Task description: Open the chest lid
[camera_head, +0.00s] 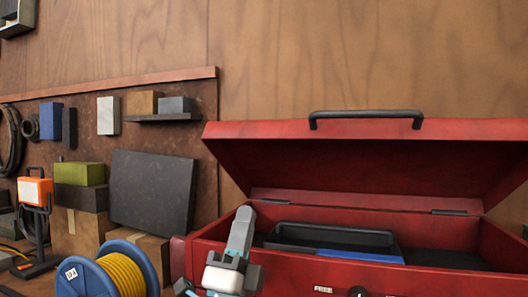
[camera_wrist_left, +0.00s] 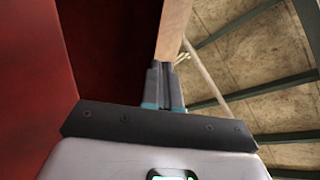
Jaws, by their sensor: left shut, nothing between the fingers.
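The red chest (camera_head: 375,275) stands at the right in the head view. Its lid (camera_head: 365,155) is raised and tilted back, with a black handle (camera_head: 366,115) on its upper edge. A dark tray with a blue part (camera_head: 360,257) lies inside. My left gripper (camera_head: 243,222) is at the chest's front left corner, in front of the lid's left side, shut with nothing held. In the left wrist view its fingers (camera_wrist_left: 163,88) are together, beside a red surface (camera_wrist_left: 30,60) on the left. I cannot tell if they touch the chest. My right gripper is not in view.
A blue reel with yellow cable (camera_head: 115,277) stands left of the chest. An orange work lamp (camera_head: 35,192), a dark panel (camera_head: 152,204) and boxes stand farther left. A wooden wall (camera_head: 280,60) is behind the chest.

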